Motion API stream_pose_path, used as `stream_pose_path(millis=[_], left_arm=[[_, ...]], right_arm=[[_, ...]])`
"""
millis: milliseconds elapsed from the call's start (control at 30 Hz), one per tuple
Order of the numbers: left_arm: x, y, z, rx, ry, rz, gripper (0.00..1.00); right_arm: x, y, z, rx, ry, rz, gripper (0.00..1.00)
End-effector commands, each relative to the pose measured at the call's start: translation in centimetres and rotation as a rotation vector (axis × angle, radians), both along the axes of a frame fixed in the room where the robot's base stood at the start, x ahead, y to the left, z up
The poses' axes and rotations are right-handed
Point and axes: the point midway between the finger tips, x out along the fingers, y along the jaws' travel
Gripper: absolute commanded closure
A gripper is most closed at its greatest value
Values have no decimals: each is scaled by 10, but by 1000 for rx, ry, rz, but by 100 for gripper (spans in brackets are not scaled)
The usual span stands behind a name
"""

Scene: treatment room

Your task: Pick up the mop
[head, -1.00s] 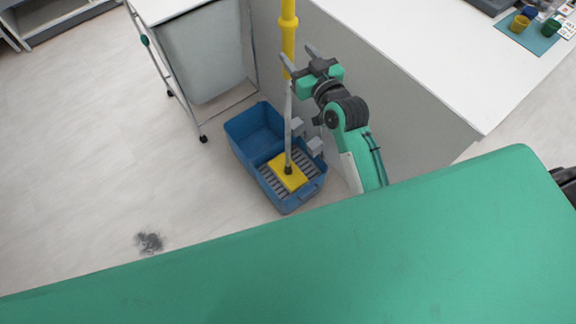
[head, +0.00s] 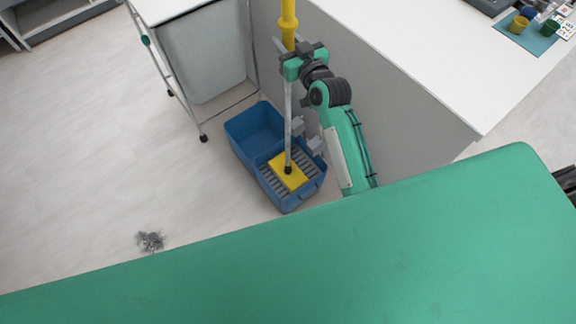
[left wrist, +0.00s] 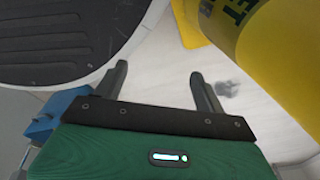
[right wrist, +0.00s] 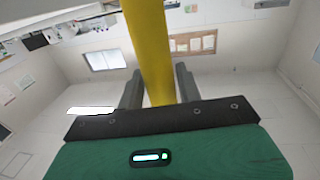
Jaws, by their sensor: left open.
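The mop stands upright in the blue bucket (head: 237,133), with its yellow head (head: 288,172) on the grey grate and a grey lower pole below a yellow handle (head: 289,25). My right gripper (head: 288,46) is at the lower part of the yellow handle.
A white counter (head: 400,50) stands right of the mop, and a wheeled cart with a grey bag (head: 205,55) behind left. A green surface (head: 350,250) fills the front. In the left wrist view a yellow object (left wrist: 285,50) and a black ribbed surface (left wrist: 65,40) are close. Dark fluff (head: 150,241) lies on open floor.

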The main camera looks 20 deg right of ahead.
Motion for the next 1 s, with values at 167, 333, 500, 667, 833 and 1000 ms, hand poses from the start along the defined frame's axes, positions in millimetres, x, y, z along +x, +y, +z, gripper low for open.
stream_pose_path(millis=[167,333,500,667,833,1000], left_arm=[[3,0,1,-1,-3,0,28],[2,0,1,-1,-3,1,28],[2,0,2,-1,-4,1,28],[-2,1,-1,0,-5,0,28],[-12,3,-6,3,9,0,28],[-15,4,-9,2,7,-1,28]], right_arm=[[0,0,0,0,0,0,99],[0,0,2,1,-3,0,99],[0,0,12,1,-5,0,99],[0,0,42,1,-9,0,99],[0,0,75,0,-7,1,99],[0,0,95,0,-5,1,99]])
